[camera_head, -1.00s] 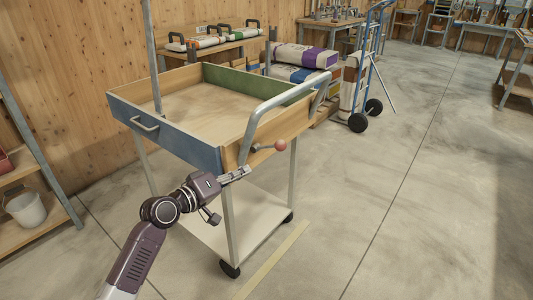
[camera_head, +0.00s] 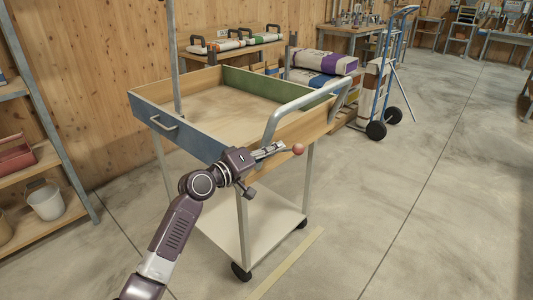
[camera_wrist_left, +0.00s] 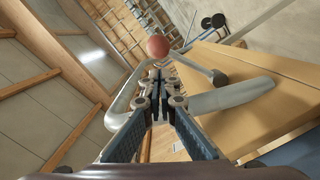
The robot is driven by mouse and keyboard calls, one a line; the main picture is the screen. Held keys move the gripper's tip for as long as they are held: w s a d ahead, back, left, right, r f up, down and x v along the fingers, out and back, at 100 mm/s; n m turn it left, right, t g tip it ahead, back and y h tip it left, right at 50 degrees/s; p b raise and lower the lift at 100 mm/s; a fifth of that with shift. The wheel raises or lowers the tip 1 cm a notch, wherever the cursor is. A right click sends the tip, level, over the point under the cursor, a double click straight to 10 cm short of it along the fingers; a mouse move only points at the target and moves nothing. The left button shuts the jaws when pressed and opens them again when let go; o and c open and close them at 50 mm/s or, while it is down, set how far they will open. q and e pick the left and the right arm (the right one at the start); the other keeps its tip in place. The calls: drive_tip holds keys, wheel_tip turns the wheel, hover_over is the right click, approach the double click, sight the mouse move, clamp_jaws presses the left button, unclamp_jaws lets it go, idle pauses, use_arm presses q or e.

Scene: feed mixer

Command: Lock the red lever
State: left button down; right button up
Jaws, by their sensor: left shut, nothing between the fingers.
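The red lever is a thin metal rod with a red ball knob (camera_head: 298,149) on the side of the wooden box cart (camera_head: 305,127), below its grey handle bar. In the left wrist view the red knob (camera_wrist_left: 158,47) is just beyond the fingertips, and its rod runs right to a pivot on the wooden side. My left gripper (camera_head: 282,147) is shut and empty, its tips close to the knob in the head view. It also shows in the left wrist view (camera_wrist_left: 158,80). I cannot tell whether it touches the lever. My right gripper is not in view.
The curved grey handle (camera_head: 290,105) rises close above my left gripper. A shelf with a white bucket (camera_head: 46,202) is at the left. A blue hand truck (camera_head: 388,75) and stacked sacks (camera_head: 323,62) stand behind the cart. The floor at the right is clear.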

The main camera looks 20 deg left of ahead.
use_arm(q)
drive_tip(key=x, duration=0.3)
drive_tip(key=shift+w+d, duration=0.1)
drive_tip(key=shift+w, duration=0.15)
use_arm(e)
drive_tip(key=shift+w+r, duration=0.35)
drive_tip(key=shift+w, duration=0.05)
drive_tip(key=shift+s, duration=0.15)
use_arm(q)
wheel_tip(320, 180, down, 10)
drive_tip(key=d+m+y+b, duration=0.1)
drive_tip(key=m+b, duration=0.3)
drive_tip(key=m, duration=0.7)
drive_tip(key=shift+s+d+m+b, duration=0.3)
drive_tip(key=shift+s+d, duration=0.15)
drive_tip(key=shift+d, duration=0.15)
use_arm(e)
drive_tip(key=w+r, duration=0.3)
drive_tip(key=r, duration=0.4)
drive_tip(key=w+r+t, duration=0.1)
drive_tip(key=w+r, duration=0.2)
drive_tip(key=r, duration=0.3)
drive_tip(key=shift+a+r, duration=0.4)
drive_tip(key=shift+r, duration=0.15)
